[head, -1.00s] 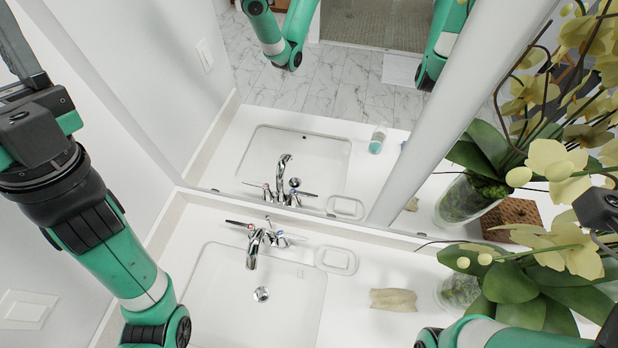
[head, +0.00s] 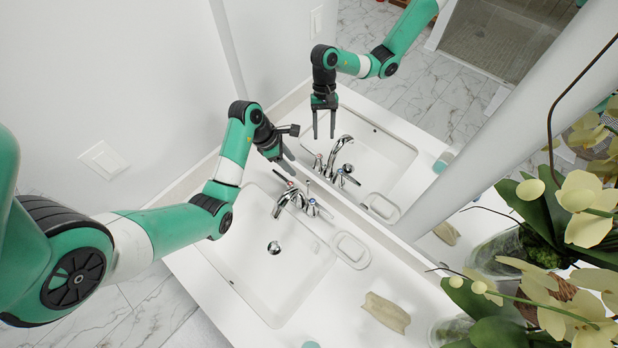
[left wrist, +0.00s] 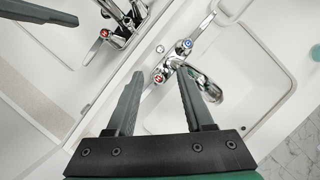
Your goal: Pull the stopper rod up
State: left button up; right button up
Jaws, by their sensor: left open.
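The chrome faucet (head: 292,201) stands at the back of the white sink (head: 262,262), with red- and blue-marked handles. In the left wrist view, a small round knob (left wrist: 160,48), apparently the stopper rod's top, sits behind the faucet body (left wrist: 174,66). In the head view I cannot make the rod out clearly. My left gripper (head: 288,166) is above the back of the counter near the faucet, fingers pointing down. In the left wrist view its fingers (left wrist: 160,70) are apart and empty, with the knob beyond and between the tips. My right gripper is out of view.
A mirror (head: 390,150) rises close behind the faucet and reflects my left arm. A soap dish (head: 350,250) and a beige cloth-like item (head: 386,312) lie right of the sink. Orchids (head: 580,215) fill the right side. The wall is at left.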

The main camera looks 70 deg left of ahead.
aim_at(308, 181)
pick_arm(q)
jog(key=b+x, duration=0.1)
jog(key=x, duration=1)
jog(key=shift+w+d+f+b, duration=0.15)
jog(key=shift+w+f+b, duration=0.15)
jog(key=shift+b, duration=0.1)
grip_shut()
jog(key=shift+r, duration=0.1)
dwell(0.7)
